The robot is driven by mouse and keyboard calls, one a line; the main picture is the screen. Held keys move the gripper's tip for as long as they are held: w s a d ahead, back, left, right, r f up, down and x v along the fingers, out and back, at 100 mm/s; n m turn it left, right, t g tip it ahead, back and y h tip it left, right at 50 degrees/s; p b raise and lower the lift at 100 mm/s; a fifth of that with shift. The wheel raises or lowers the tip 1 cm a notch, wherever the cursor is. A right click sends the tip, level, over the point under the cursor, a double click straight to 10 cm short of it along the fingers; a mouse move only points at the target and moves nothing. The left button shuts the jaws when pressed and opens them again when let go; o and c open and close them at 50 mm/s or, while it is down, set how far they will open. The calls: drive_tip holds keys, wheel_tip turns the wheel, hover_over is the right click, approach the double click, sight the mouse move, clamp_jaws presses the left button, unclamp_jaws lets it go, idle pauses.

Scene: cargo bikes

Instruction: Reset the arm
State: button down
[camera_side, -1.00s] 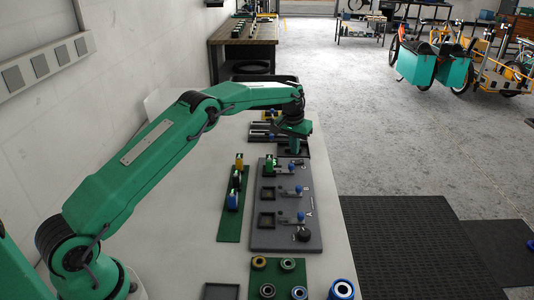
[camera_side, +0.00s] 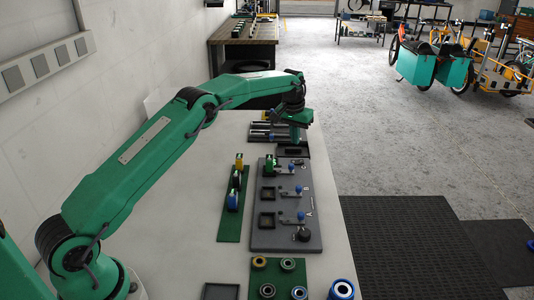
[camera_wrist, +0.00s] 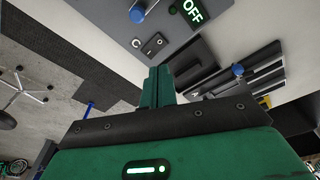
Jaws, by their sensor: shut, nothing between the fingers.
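My green arm reaches across the white table from the lower left in the side view. My gripper (camera_side: 295,138) points down above the far end of the grey board (camera_side: 264,240), near a dark tray (camera_side: 283,151). In the wrist view my gripper (camera_wrist: 159,72) shows its two green fingers together with nothing between them. It is apart from the board parts below.
Several ring-shaped parts (camera_side: 342,290) are at the near end. Dark bars (camera_side: 262,132) lie at the far end. Bare table lies left of the strip.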

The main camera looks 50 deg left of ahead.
drive_tip(key=s+d+r+m+t, duration=0.1)
drive_tip(key=s+d+r, duration=0.2)
drive_tip(key=s+r, duration=0.7)
drive_tip(key=s+d+r+m+t, duration=0.1)
drive_tip(key=s+d+r, duration=0.2)
drive_tip(key=s+r, duration=0.7)
drive_tip(key=s+d+f+t, duration=0.1)
drive_tip(key=s+f, duration=0.1)
drive_tip(key=s, duration=1)
drive_tip(key=s+d+f+m, duration=0.1)
drive_tip(key=s+f, duration=0.2)
drive_tip(key=s, duration=1)
drive_tip(key=shift+d+t, duration=0.3)
drive_tip(key=shift+t, duration=0.1)
